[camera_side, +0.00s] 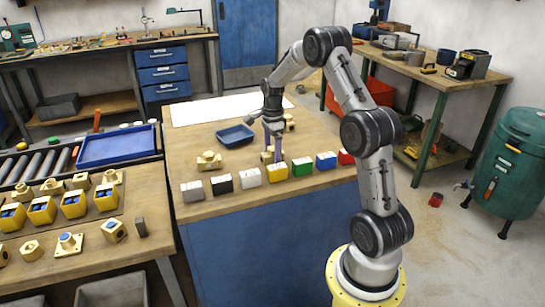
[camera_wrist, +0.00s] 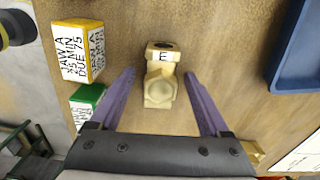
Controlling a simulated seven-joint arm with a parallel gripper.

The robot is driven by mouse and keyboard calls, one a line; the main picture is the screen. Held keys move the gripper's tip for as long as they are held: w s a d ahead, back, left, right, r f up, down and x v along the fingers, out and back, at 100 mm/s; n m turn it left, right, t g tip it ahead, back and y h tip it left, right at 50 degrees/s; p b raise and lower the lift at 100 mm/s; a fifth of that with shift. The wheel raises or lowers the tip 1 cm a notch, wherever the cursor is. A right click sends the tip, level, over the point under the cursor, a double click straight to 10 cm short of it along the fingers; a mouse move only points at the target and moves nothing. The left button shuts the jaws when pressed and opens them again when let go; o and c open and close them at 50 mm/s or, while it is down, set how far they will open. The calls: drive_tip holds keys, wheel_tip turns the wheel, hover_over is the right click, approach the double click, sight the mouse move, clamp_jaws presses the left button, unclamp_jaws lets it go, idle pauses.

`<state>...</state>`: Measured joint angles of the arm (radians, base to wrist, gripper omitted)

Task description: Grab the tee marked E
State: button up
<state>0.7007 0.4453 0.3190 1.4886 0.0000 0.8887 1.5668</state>
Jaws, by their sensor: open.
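The brass tee marked E (camera_wrist: 160,88) lies on the wooden bench top in the middle of the wrist view, its dark-holed, lettered end toward the top. My gripper (camera_wrist: 160,73) is open, with one purple finger on each side of the tee and a visible gap on both sides. In the side view my gripper (camera_side: 273,150) points down at the bench, and the tee (camera_side: 266,157) is partly hidden by its fingers. Another brass fitting (camera_side: 209,161) sits to the left, and one more (camera_side: 289,122) sits behind my gripper; their marks are not readable.
A row of coloured blocks stands along the bench's front edge, including a yellow block (camera_side: 277,172) and a green block (camera_side: 302,166) close to my gripper. A blue tray (camera_side: 235,136) sits behind left. A white sheet (camera_side: 225,108) covers the back. Conveyor rollers (camera_side: 40,166) lie left.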

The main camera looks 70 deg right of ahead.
clamp_jaws()
idle(0.3)
drive_tip(key=shift+r, duration=0.15)
idle(0.9)
